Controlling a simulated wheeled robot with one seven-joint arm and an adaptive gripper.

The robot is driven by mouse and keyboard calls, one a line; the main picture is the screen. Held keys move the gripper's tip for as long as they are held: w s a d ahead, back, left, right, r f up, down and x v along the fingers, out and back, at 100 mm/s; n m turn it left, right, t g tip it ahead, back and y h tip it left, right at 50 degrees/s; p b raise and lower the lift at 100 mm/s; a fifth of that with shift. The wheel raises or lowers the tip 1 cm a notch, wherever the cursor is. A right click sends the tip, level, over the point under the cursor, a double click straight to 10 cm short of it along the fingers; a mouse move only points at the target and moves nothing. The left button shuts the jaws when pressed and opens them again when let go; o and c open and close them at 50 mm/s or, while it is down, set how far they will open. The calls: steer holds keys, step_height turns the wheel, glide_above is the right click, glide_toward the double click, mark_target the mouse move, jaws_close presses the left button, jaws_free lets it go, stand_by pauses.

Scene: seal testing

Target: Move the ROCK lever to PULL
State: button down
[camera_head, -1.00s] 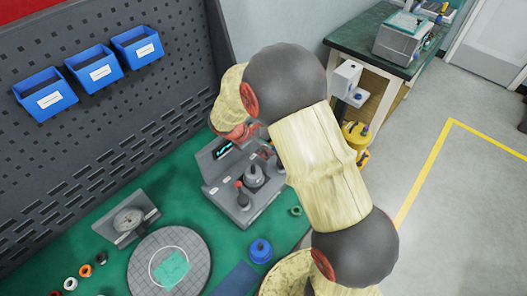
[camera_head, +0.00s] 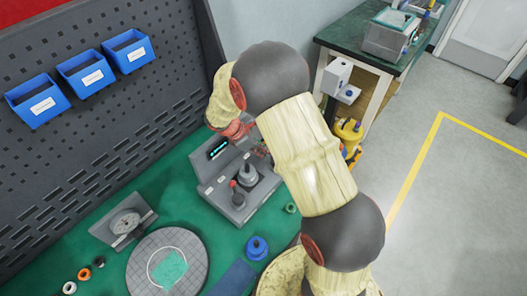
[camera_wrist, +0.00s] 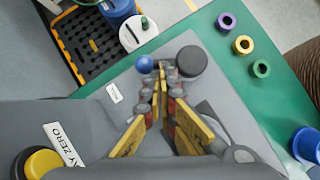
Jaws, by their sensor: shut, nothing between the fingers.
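The grey tester (camera_head: 215,187) stands on the green bench, with an upright black-topped lever (camera_head: 246,168) and a smaller red-knobbed lever (camera_head: 233,184). In the wrist view, my gripper (camera_wrist: 162,68) is shut and empty over the grey housing (camera_wrist: 95,122). Its tips appear between a small blue ball knob (camera_wrist: 144,64) on the left and a larger black round knob (camera_wrist: 191,61) on the right. I cannot tell whether they touch either one. No ROCK or PULL lettering is readable, so I cannot tell which lever is ROCK. In the head view, my arm mostly hides the gripper.
A dial gauge (camera_head: 126,222), a round plate (camera_head: 143,268) and a blue knobbed part (camera_head: 257,248) are on the bench. Coloured rings (camera_wrist: 243,44) lie right of the tester in the wrist view. A perforated back panel (camera_head: 110,140) with blue bins stands behind.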

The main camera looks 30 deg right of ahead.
steer(key=w+v, duration=0.1)
steer(key=v, duration=0.6)
steer(key=s+a+r+m+t+y, duration=0.25)
steer(key=s+r+m, duration=0.7)
steer(key=r, duration=0.65)
steer(key=s+a+r+m+t+y, duration=0.2)
steer(key=s+r+m, duration=0.1)
steer(key=s, duration=0.4)
steer(key=s+a+r+m+t+y, duration=0.2)
steer(key=s+a+r+m, duration=0.1)
steer(key=s, duration=0.5)
steer(key=shift+s+r+m, duration=0.3)
steer(key=shift+m, duration=0.05)
